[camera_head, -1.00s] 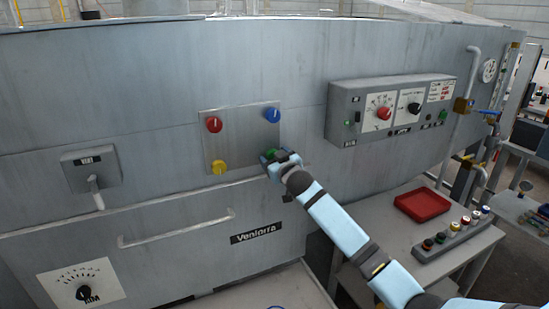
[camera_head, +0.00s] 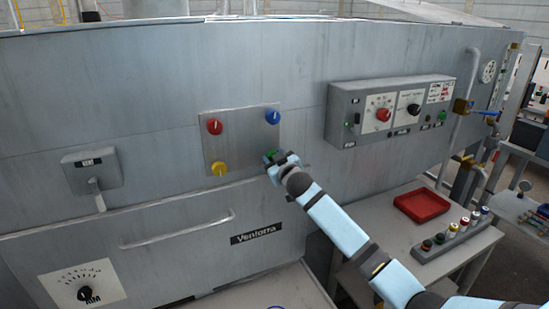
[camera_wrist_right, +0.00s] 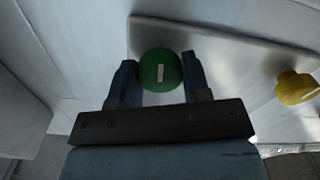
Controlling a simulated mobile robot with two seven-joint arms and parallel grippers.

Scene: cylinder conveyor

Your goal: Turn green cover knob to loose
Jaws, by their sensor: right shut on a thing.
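The green cover knob (camera_wrist_right: 160,70) sits at a corner of the metal cover plate (camera_head: 240,135), at its lower right in the head view. In the right wrist view it lies between the two fingers of my right gripper (camera_wrist_right: 160,78), with a short pale mark running nearly along the finger direction. The right gripper is shut on it. In the head view the right gripper (camera_head: 276,157) hides most of the knob, with a little green (camera_head: 270,153) showing. My left gripper is not in view.
Red (camera_head: 214,126), blue (camera_head: 272,117) and yellow (camera_head: 219,169) knobs occupy the plate's other corners. A control box (camera_head: 390,108) projects from the machine wall to the right. Below it, a table holds a red tray (camera_head: 423,205) and a rack (camera_head: 450,241) of small cylinders.

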